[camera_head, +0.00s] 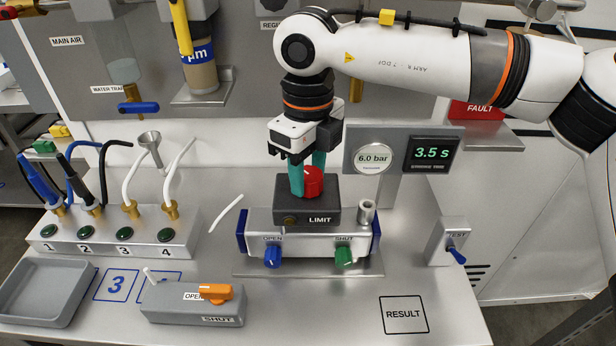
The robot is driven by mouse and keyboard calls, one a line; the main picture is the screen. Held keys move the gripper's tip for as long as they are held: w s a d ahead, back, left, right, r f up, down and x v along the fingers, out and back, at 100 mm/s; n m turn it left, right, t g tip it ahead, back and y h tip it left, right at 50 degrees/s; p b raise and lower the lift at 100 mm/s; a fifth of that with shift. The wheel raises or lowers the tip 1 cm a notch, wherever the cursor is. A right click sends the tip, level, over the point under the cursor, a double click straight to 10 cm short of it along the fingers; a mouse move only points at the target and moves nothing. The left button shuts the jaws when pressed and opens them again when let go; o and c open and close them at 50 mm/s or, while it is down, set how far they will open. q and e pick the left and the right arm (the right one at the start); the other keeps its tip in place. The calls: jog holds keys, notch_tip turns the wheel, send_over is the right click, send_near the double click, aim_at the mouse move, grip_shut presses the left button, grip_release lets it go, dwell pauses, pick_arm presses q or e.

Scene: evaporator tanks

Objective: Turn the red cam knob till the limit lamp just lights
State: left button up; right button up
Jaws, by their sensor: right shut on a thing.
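The red cam knob (313,181) sits on top of the dark grey limit box (330,214) at the middle of the bench. My right gripper (308,176) comes down from above, its teal fingers shut on the red knob. The limit lamp (290,220) is a small round lens left of the LIMIT label; it looks dull amber-brown and shows no bright glow. My left gripper is not in view.
Below the box are a blue OPEN knob (272,257) and a green SHUT knob (344,257). A gauge (373,159) reads 6.0 bar and a display (433,153) reads 3.5 s. A TEST switch (455,248) stands right. A grey tray (45,292) lies left. Bench around RESULT (404,314) is clear.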

aim_at(308, 174)
jog(key=shift+r+m, duration=0.1)
jog(key=shift+m, duration=0.2)
jog(key=o, duration=1)
notch_tip(308, 174, up, 12)
dwell(0.4)
